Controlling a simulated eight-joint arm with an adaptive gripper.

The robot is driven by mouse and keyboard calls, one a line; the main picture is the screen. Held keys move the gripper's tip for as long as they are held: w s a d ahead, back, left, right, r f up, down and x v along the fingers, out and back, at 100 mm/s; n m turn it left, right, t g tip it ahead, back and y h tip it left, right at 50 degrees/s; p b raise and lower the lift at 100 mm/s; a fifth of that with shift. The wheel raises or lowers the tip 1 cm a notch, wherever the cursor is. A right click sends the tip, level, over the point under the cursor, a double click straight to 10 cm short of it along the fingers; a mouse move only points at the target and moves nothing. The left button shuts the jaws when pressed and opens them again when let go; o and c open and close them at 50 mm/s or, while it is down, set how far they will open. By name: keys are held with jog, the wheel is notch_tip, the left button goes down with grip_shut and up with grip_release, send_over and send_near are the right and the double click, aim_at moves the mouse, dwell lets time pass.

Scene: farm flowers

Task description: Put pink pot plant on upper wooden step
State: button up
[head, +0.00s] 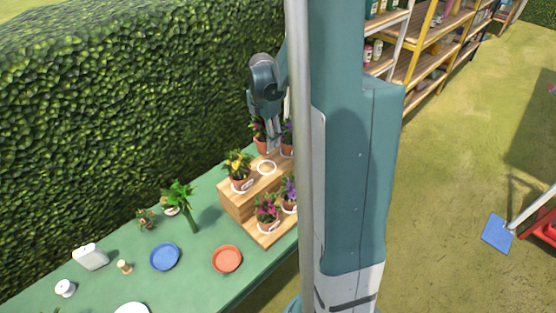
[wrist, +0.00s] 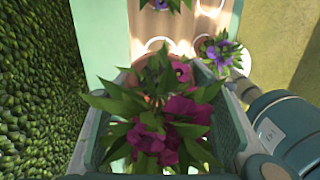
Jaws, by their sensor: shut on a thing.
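A plant with magenta-pink flowers (wrist: 165,125) fills the space between the fingers of my gripper (wrist: 165,85) in the wrist view. My gripper is shut on it; leaves hide most of its pot. In the head view my gripper (head: 272,142) points down above the far end of the wooden steps, beside a leafy potted plant (head: 258,131), apparently the held one. The upper wooden step (head: 235,198) bears a yellow-flowered pot (head: 240,168) and an empty white ring (head: 266,168). Another pink-flowered pot (head: 267,210) stands on the lower step.
Purple-flowered plants stand near my gripper (head: 287,133) and on the lower step (head: 289,190). A blue plate (head: 164,257) and an orange plate (head: 227,259) lie on the green table. A hedge (head: 120,100) rises behind. My column hides the steps' right side.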

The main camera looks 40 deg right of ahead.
jog(key=shift+f, duration=0.2)
dwell(0.3)
jog(key=shift+f, duration=2.85)
jog(key=shift+f, duration=0.1)
jog(key=shift+f, duration=2)
jog(key=shift+f, duration=0.1)
jog(key=o, duration=1.1)
jog(key=shift+r, duration=6.15)
